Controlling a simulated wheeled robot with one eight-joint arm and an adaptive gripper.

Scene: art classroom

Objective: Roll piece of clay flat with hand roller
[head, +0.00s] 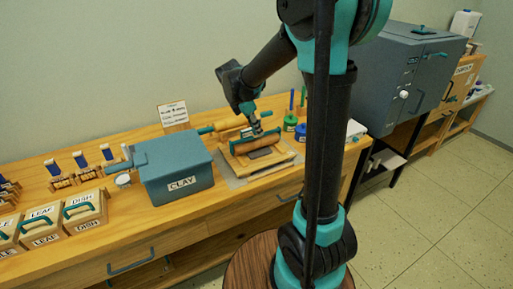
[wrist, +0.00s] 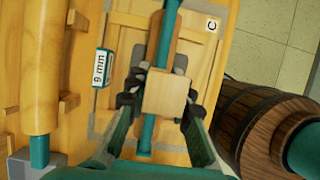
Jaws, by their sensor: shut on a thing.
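My gripper (head: 257,130) is shut on the wooden grip block (wrist: 166,93) of the hand roller. In the head view the hand roller (head: 243,147) lies low across a wooden board (head: 277,163), with its wooden cylinder crosswise. The clay (head: 261,153) looks like a flat dark grey piece on the board, just in front of the roller. In the wrist view the fingers stand on both sides of the block, with teal parts of the roller above and below it. My gripper hides part of the roller, and I cannot tell whether the roller touches the clay.
A larger rolling pin (wrist: 40,70) lies beside the board. A blue-grey CLAY box (head: 178,170) stands left of the board. Small green (head: 290,123) and blue (head: 301,132) containers stand to the right. A card (head: 173,113) stands behind, and labelled boxes (head: 84,208) stand far left.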

